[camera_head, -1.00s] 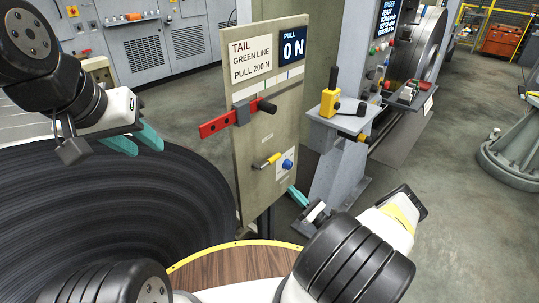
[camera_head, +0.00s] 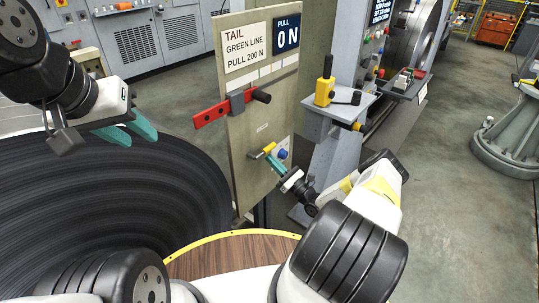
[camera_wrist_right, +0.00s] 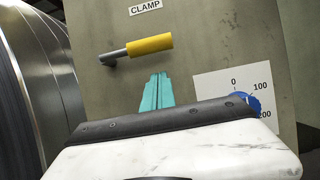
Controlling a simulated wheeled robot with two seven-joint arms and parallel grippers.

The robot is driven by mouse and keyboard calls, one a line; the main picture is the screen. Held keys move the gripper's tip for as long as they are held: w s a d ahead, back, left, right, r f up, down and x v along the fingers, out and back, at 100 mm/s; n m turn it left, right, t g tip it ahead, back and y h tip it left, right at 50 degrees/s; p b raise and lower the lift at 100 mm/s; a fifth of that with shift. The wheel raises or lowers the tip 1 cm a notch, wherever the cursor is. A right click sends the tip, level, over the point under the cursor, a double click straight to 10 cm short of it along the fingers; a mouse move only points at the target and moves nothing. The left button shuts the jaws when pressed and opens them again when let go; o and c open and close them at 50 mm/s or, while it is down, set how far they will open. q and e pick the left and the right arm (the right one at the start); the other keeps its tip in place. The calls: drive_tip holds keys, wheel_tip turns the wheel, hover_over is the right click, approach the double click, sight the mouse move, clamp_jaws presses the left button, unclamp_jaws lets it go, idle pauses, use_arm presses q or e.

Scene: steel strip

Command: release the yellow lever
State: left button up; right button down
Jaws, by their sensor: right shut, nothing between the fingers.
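The yellow lever (camera_head: 269,148) sits on the beige panel (camera_head: 240,165), below the red bar. In the right wrist view the yellow lever (camera_wrist_right: 150,46) lies nearly level under a CLAMP label (camera_wrist_right: 145,6), its grey stem at the left end. My right gripper (camera_head: 272,160) is at the panel just below the lever. In the right wrist view the right gripper (camera_wrist_right: 157,92) has its teal fingers together and empty, below the yellow grip. I cannot tell whether they touch it. My left gripper (camera_head: 130,131) is open and empty, over the dark coil at left.
A blue knob (camera_head: 283,154) with a dial plate is right beside the lever. A red bar (camera_head: 210,114) in a grey clamp with a black handle (camera_head: 261,96) sticks out above. A grey pedestal (camera_head: 330,150) with a yellow block stands to the right. A dark coil (camera_head: 100,205) fills the left.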

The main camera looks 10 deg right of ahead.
drive_tip(key=shift+s+d+r, duration=0.1)
drive_tip(key=shift+s+r, duration=0.05)
drive_tip(key=shift+r, duration=0.45)
drive_tip(key=shift+s+d+r, duration=0.1)
drive_tip(key=shift+r, duration=0.45)
drive_tip(key=shift+r+n, duration=0.15)
drive_tip(key=shift+n, duration=0.15)
drive_tip(key=r+n+g, duration=0.1)
drive_tip(key=n, duration=0.1)
drive_tip(key=r+n+y, duration=0.1)
drive_tip(key=n, duration=0.1)
drive_tip(key=r+n+g+y, duration=0.1)
drive_tip(key=shift+w+d+n+g, duration=0.3)
drive_tip(key=shift+d+n, duration=0.05)
drive_tip(key=shift+n, duration=0.05)
wheel_tip(320, 180, up, 8)
drive_tip(key=n+g, duration=0.7)
drive_tip(key=n, duration=0.9)
hover_over(273, 148)
drive_tip(key=s+a, duration=0.3)
drive_tip(key=shift+s+a+r, duration=0.3)
drive_tip(key=shift+s+a, duration=0.05)
drive_tip(key=shift+s, duration=0.15)
drive_tip(key=shift+s+a, duration=0.1)
drive_tip(key=shift+a, duration=0.05)
